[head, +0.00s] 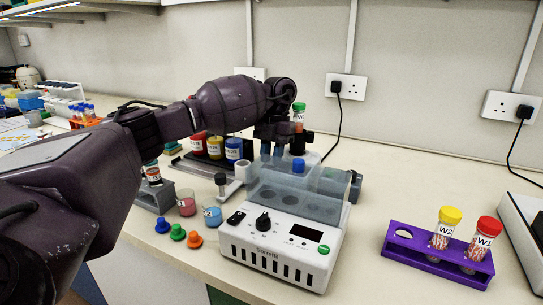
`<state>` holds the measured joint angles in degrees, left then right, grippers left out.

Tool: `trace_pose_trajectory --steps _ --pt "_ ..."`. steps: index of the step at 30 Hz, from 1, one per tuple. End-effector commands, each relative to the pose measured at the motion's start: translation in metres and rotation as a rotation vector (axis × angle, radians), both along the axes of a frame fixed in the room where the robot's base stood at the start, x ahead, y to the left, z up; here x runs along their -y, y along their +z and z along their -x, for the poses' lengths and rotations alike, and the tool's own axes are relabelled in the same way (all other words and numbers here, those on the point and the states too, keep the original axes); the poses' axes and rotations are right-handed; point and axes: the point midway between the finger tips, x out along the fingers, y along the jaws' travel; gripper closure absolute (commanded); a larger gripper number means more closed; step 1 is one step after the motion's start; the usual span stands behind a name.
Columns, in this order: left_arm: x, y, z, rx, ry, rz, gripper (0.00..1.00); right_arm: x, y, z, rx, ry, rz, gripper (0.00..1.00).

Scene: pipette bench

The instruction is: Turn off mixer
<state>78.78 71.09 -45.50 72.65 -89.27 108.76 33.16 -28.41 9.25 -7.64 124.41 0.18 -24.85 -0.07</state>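The white mixer (285,255) stands on the bench at the centre. A black rocker switch (236,218), a black knob (263,222) and a dark, blank-looking display (306,233) are on its front panel. A clear cover (300,187) rises over its wells. My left gripper (278,152) points down above the back of the mixer, behind the switch and knob. A green-capped tube (299,116) stands upright right beside its fingers; I cannot tell if they grip it. A blue cap (298,165) shows just below. My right gripper is not in view.
A purple rack (410,262) with a yellow-capped tube (445,230) and a red-capped tube (483,240) stands at right. Coloured caps (178,232) and small beakers (212,217) lie left of the mixer. Red, yellow and blue bottles (233,150) stand behind. The bench between mixer and rack is clear.

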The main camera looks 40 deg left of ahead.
Motion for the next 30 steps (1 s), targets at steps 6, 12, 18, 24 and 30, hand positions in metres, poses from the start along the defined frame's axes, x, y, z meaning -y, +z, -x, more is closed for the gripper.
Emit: trace_pose_trajectory --steps 6,12,18,24,30 --pt "0.000 0.000 0.000 0.001 0.001 0.000 0.54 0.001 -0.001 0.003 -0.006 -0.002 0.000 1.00" --pt "0.000 0.000 0.000 0.001 0.000 0.000 0.51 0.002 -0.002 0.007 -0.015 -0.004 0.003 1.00" --pt "0.000 0.007 -0.002 0.004 0.000 0.000 0.51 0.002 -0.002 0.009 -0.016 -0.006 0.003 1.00" --pt "-0.002 0.037 -0.009 0.008 0.000 0.000 0.51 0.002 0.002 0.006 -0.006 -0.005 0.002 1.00" --pt "-0.004 0.075 -0.018 0.007 0.001 0.000 0.51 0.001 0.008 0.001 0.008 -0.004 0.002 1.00"
